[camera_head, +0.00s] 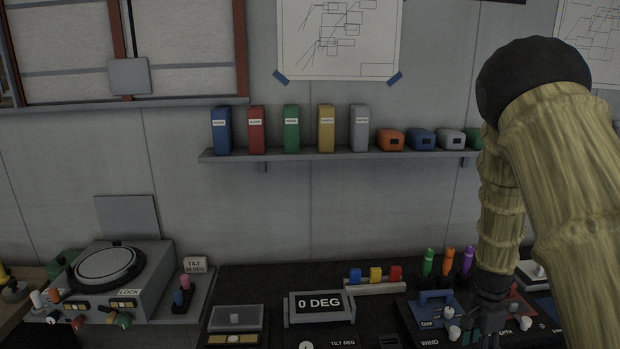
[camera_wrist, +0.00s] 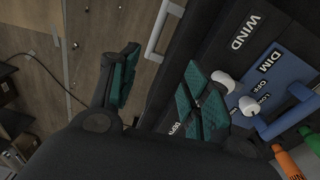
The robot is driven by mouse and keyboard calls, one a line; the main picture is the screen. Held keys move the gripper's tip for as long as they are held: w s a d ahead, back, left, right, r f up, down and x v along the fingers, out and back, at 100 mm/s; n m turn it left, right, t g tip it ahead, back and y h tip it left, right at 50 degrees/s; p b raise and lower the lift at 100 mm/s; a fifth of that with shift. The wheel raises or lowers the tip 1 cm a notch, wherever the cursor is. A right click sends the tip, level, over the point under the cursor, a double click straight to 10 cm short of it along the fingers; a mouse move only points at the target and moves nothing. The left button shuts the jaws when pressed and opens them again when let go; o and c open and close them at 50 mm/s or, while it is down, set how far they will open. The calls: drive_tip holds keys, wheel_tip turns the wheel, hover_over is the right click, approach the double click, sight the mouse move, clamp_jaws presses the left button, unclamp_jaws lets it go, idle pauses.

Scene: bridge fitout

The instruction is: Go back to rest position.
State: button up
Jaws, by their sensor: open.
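My gripper (camera_head: 487,318) hangs at the lower right of the head view, in front of the panel marked WIND. Its lower part is dark there and hard to make out. In the wrist view my gripper (camera_wrist: 160,82) shows two green-padded fingers spread apart, with nothing between them. The right finger overlaps the WIND and DIM panel (camera_wrist: 245,75) in that view. I cannot tell whether it touches the panel. White knobs (camera_wrist: 232,92) lie just beside that finger. My arm comes down from the upper right of the head view.
A 0 DEG display (camera_head: 318,306) and a rack of coloured blocks (camera_head: 375,286) stand left of my gripper. Green, orange and purple markers (camera_head: 448,262) stand behind it. A shelf (camera_head: 300,155) holds binders. A LOCK console (camera_head: 110,285) is at far left.

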drive_tip(key=s+a+f+n+h, duration=0.1)
drive_tip(key=s+a+f+n, duration=0.15)
drive_tip(key=s+f, duration=0.35)
drive_tip(key=s+a+f+n, duration=0.25)
drive_tip(key=s+f, duration=0.25)
drive_tip(key=f, duration=0.4)
drive_tip(key=s+a+f+n, duration=0.3)
drive_tip(key=s+a+f, duration=0.1)
drive_tip(key=s, duration=0.4)
drive_tip(key=s+a+f+n+y+b, duration=0.1)
drive_tip(key=s+a+f+n, duration=0.3)
drive_tip(key=s, duration=0.5)
drive_tip(key=s+a+f+n+b, duration=0.1)
drive_tip(key=s+a+f+n, duration=0.2)
drive_tip(key=s+a, duration=0.4)
drive_tip(key=shift+s+f+n+y, duration=0.3)
drive_tip(key=shift+s+f, duration=0.2)
drive_tip(key=shift+s, duration=0.25)
